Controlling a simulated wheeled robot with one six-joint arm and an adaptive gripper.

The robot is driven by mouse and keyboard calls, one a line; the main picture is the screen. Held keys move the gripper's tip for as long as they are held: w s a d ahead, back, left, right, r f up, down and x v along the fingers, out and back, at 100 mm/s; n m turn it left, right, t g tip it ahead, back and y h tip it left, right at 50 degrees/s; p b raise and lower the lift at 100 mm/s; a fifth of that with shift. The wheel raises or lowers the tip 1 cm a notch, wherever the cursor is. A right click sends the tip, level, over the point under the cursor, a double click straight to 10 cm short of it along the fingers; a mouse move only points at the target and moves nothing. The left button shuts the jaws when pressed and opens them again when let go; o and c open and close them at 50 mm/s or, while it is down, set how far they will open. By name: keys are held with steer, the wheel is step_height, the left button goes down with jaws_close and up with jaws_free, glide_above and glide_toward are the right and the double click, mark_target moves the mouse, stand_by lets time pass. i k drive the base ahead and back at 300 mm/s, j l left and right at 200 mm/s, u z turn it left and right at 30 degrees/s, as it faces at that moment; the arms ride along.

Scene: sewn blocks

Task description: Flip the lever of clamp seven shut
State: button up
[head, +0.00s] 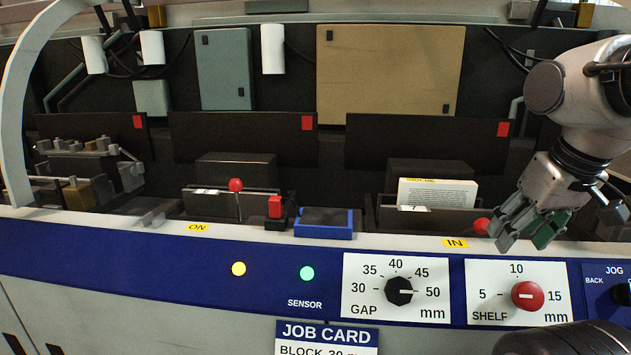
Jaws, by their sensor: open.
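My gripper (520,236) hangs at the right, pointing down, with its fingers apart. A red ball knob (481,226) shows just left of its fingers, low at the machine's front edge; whether they touch it I cannot tell. The rest of that lever is hidden or too small to make out. A small white label (413,208) sits left of the knob, its number unreadable. Another lever with a red ball knob (236,185) stands upright in the middle-left station. I cannot read which clamp is number seven. A green piece (550,230) shows at the gripper, partly hidden by the fingers.
A white text card (438,193) stands behind the right label. A blue tray (323,223) and a red block (275,207) sit on the ledge between stations. The front panel has a GAP dial (399,291) and a red SHELF dial (527,296) below my gripper.

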mark_target(474, 230)
steer(key=k+l+z, duration=0.1)
steer(key=l+z, duration=0.3)
steer(key=l+u, duration=0.2)
steer(key=l, duration=0.35)
steer(key=k+l+u, duration=0.2)
steer(key=l, duration=0.4)
steer(key=i, duration=0.1)
